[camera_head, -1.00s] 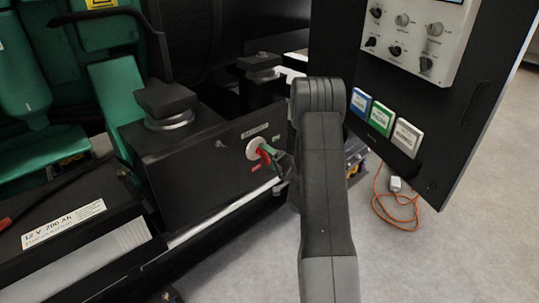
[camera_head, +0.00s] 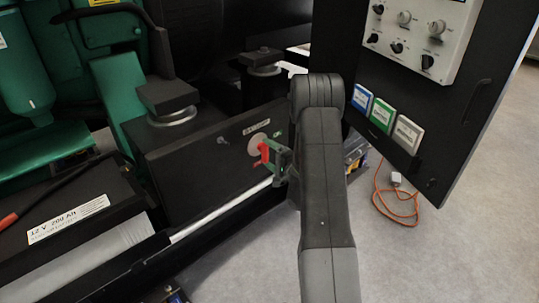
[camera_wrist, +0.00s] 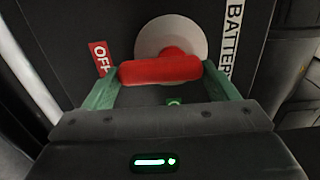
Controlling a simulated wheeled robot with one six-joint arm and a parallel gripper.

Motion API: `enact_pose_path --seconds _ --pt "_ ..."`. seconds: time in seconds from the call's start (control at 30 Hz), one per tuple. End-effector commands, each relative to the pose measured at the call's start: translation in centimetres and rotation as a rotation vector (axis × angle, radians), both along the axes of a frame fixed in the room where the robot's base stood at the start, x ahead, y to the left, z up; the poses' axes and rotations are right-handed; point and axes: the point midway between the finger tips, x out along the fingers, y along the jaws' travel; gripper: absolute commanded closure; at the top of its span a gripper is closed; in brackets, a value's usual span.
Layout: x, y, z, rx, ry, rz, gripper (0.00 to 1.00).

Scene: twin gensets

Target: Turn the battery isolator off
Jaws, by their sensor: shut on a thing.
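The battery isolator has a red handle (camera_head: 264,152) on a pale round plate (camera_head: 257,143), on the front of a black box (camera_head: 200,165). In the wrist view the red handle (camera_wrist: 160,69) lies crosswise between my green fingers, in front of the pale plate (camera_wrist: 165,35). My gripper (camera_head: 268,158) is shut on the handle; it also shows in the wrist view (camera_wrist: 162,82). A red OFF label (camera_wrist: 101,58) is beside the handle's left end, partly hidden by a finger. A white BATTERY label (camera_wrist: 232,35) is on the right.
A battery (camera_head: 75,215) marked 12 V 200 Ah is at lower left. A black panel with knobs (camera_head: 425,100) stands close to the right of my arm. An orange cable (camera_head: 390,205) lies on the open grey floor at right.

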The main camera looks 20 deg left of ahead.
Motion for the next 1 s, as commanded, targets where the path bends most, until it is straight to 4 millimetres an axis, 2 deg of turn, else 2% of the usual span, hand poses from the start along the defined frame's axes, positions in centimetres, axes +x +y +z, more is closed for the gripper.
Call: enact_pose_path --seconds 0.13,0.17,0.23,0.47,0.63,1.0 --pt "0.0 -0.1 -0.2 -0.001 0.006 -0.002 0.43" --pt "0.0 -0.1 -0.2 -0.001 0.006 -0.002 0.14" --pt "0.0 -0.1 -0.1 0.0 0.004 -0.002 0.0" --pt "0.0 -0.1 -0.1 0.0 0.002 -0.001 0.0" --pt "-0.5 -1.3 0.0 -0.002 0.003 -0.002 0.0" --pt "-3.6 -9.0 0.0 -0.001 0.006 -0.006 0.0"
